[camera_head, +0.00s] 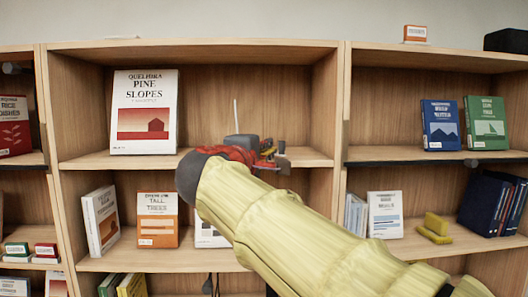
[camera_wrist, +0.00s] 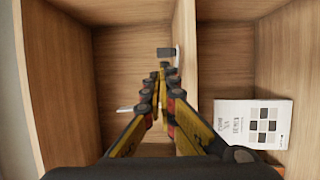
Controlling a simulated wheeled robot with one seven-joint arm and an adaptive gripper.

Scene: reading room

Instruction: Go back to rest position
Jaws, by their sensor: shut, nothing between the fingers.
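My gripper (camera_head: 273,156) is in front of the middle bookcase, at the height of its upper shelf board, to the right of the white and red Pine Slopes book (camera_head: 145,112). In the wrist view my gripper (camera_wrist: 163,72) has its yellow and black fingers brought together, with nothing held between them. The fingers point toward the wooden shelf interior. My yellow-sleeved arm reaches up from the lower right in the head view and hides part of the lower shelf.
A white book with grey squares (camera_wrist: 254,122) lies right of my fingers in the wrist view. Below my arm's left side stand the orange Tall Trees book (camera_head: 158,219) and a white book (camera_head: 101,220). Blue (camera_head: 441,125) and green (camera_head: 486,123) books stand at right.

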